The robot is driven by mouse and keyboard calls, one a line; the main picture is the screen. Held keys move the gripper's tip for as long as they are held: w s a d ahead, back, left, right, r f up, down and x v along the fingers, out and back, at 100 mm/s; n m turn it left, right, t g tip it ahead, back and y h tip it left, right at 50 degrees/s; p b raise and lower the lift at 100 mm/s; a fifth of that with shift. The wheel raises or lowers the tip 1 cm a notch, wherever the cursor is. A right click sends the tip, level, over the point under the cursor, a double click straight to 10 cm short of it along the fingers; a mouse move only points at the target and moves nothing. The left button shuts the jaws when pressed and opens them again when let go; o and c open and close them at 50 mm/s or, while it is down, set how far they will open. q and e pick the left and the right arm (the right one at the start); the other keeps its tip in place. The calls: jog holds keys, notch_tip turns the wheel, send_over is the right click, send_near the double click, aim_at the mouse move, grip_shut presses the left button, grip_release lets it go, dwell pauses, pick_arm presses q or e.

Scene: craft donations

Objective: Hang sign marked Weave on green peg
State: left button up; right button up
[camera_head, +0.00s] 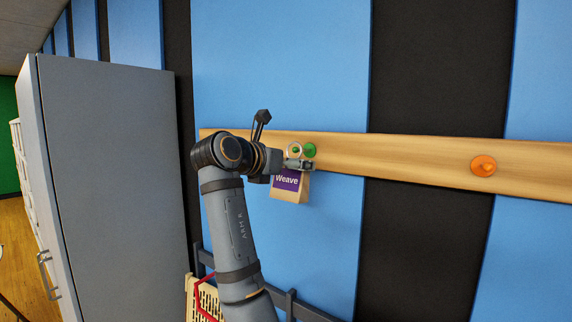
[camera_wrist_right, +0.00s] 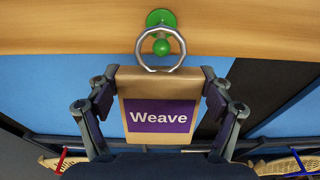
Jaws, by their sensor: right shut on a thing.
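The sign marked Weave (camera_wrist_right: 160,142) is a tan block with a purple label and a metal ring (camera_wrist_right: 141,60) on top. It also hangs upright below the jaws in the head view (camera_head: 288,194). My right gripper (camera_head: 300,165) is shut on its sides, one finger on each side in the wrist view (camera_wrist_right: 160,76). The green peg (camera_head: 310,150) stands out from the wooden rail. I cannot tell how far the ring is along the peg. My left gripper is out of view.
The wooden rail (camera_head: 420,164) runs across the blue and black striped wall. An orange peg (camera_head: 484,166) is farther right on it. A tall grey cabinet (camera_head: 115,180) stands at left. A cream basket with a red handle (camera_head: 208,300) is below.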

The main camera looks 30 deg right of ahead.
jog(key=x, duration=0.4)
jog(key=shift+f, duration=0.25)
jog(key=shift+a, duration=0.1)
dwell(0.5)
jog(key=o, duration=1.3)
